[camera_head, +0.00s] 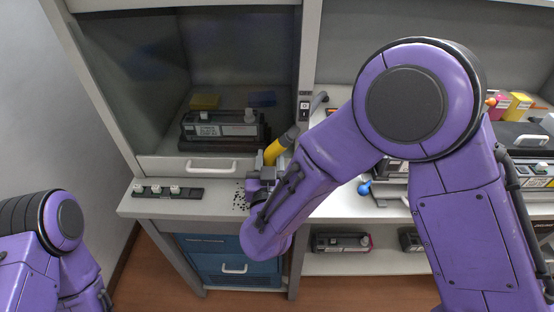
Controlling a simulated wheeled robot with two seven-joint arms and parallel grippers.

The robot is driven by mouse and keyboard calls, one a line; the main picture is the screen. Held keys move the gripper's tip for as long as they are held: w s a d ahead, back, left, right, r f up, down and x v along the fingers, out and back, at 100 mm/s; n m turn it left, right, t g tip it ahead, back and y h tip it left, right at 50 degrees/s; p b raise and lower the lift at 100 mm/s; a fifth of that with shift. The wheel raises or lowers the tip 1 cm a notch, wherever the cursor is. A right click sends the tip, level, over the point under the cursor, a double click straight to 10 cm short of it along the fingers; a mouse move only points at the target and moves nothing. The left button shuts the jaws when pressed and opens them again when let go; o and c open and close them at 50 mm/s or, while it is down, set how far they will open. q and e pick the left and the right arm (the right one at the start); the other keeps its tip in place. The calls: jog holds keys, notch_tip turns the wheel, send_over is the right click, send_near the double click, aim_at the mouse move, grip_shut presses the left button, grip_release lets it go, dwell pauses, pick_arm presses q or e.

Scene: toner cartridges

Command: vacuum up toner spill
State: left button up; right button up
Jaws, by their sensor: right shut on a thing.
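The toner spill (239,199) is a patch of black specks on the pale counter, in front of the glass-fronted cabinet. My right gripper (262,176) is shut on a yellow vacuum wand (275,151), just above and to the right of the specks. A grey hose (317,101) runs from the wand up toward the cabinet's right post. My right forearm hides part of the counter, and the wand's lower end is hard to see. My left arm shows at the lower left, but its gripper is out of view.
A toner cartridge (222,130) sits inside the cabinet behind its white-handled front. A black strip with several pale knobs (168,191) lies on the counter left of the spill. Blue drawers (235,262) are below. More cartridges (341,242) sit on the lower shelf at right.

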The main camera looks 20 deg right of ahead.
jog(key=shift+w+a, duration=0.35)
jog(key=shift+a, duration=0.95)
jog(key=shift+w+a, duration=0.4)
jog(key=shift+a, duration=0.9)
jog(key=shift+w+a, duration=0.35)
jog(key=shift+a, duration=0.95)
jog(key=shift+s+a+r, duration=0.1)
jog(key=shift+s+a, duration=0.05)
jog(key=shift+a, duration=0.15)
